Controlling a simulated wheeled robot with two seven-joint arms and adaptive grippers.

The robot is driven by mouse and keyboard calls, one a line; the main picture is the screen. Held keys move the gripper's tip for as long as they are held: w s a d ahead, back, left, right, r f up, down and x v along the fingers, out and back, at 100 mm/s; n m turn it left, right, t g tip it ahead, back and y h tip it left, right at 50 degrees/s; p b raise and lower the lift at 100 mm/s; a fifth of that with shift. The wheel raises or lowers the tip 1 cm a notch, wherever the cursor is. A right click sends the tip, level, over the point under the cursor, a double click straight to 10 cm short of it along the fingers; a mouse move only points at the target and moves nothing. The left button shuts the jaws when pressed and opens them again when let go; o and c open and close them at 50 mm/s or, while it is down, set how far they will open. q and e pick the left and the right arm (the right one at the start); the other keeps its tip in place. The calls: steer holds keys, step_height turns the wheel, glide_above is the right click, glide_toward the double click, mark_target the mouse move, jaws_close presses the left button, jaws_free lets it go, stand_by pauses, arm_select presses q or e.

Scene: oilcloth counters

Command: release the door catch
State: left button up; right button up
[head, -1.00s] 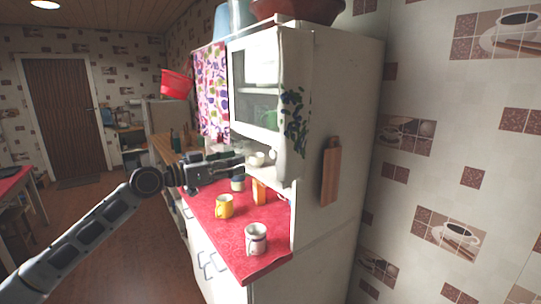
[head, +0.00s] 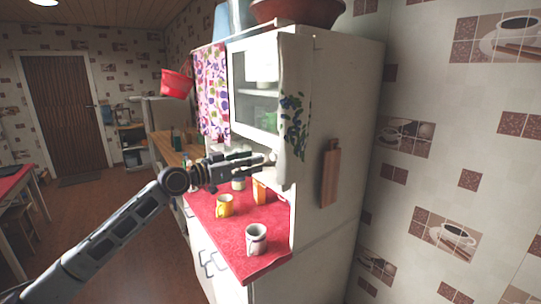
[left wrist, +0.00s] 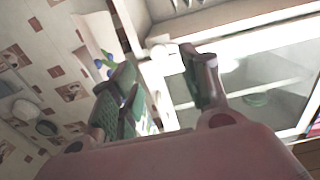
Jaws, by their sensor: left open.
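The white cabinet's upper glass door (head: 254,85) appears shut in the head view. Its glass also fills the right of the left wrist view (left wrist: 275,75). My left gripper (head: 268,160) is at the door's lower edge, beside the hanging towel. In the left wrist view its two fingers (left wrist: 160,85) are apart with nothing held between them. A small pale knob-like piece (left wrist: 158,42) on the white frame shows beyond the fingertips; I cannot tell for sure whether it is the door catch. Contact is not clear. My right gripper is not in view.
Below the arm, a yellow mug (head: 225,206) and a white mug (head: 256,239) stand on the red counter (head: 245,268). A patterned towel (head: 294,110) hangs at the cabinet's corner. A wooden board (head: 330,175) hangs on its side.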

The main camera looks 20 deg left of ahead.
mark_target(272, 156)
arm_select(q)
steer(key=shift+p+x, duration=1.15)
steer(key=shift+x, duration=2.15)
steer(key=shift+w+d, duration=0.45)
steer(key=shift+w, duration=0.1)
steer(key=c, duration=1)
